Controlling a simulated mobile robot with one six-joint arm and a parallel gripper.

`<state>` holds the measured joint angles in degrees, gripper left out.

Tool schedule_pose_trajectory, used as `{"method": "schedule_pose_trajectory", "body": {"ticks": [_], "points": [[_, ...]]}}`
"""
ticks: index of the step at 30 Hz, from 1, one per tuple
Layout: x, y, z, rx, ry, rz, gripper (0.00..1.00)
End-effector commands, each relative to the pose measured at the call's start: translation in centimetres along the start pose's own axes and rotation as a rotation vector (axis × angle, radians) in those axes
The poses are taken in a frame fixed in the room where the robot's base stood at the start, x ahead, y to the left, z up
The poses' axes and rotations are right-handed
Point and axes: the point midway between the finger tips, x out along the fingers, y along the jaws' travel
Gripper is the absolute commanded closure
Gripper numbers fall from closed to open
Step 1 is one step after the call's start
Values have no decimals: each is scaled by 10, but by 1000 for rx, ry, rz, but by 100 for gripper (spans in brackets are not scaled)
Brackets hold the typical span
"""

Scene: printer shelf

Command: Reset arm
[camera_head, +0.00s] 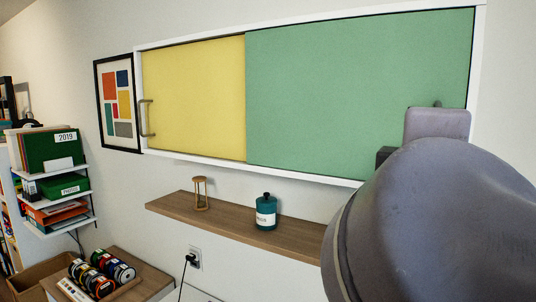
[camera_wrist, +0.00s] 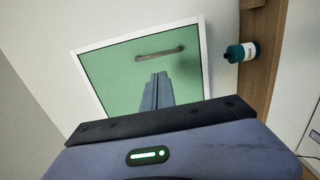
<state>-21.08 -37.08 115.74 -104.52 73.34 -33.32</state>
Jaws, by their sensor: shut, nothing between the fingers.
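My arm fills the lower right of the head view, and its large grey link hides part of the wall and shelf. The gripper fingers do not show there. In the wrist view my gripper (camera_wrist: 156,92) is shut and empty, its fingers together in front of the green sliding door (camera_wrist: 110,75). A bar handle (camera_wrist: 160,54) on that door lies just beyond the fingertips, apart from them in the picture; the exact gap cannot be told. In the head view the green door (camera_head: 350,90) covers the right part of the wall cabinet, and a yellow door (camera_head: 200,95) with a handle is at left.
A framed picture (camera_head: 118,103), file trays (camera_head: 60,190) and several spools (camera_head: 100,272) are at left. The wall between cabinet and shelf is clear.

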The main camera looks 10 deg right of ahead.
Motion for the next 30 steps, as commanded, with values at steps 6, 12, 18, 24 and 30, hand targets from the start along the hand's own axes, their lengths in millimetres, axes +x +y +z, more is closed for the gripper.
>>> {"method": "schedule_pose_trajectory", "body": {"ticks": [6,12,18,24,30], "points": [[-42,2,-4,-1,12,2,100],[-67,2,-3,-7,4,4,100],[-72,-22,-3,-10,-1,-39,100],[-64,-210,0,22,-29,-439,100],[-114,-420,-6,432,-166,-981,100]]}}
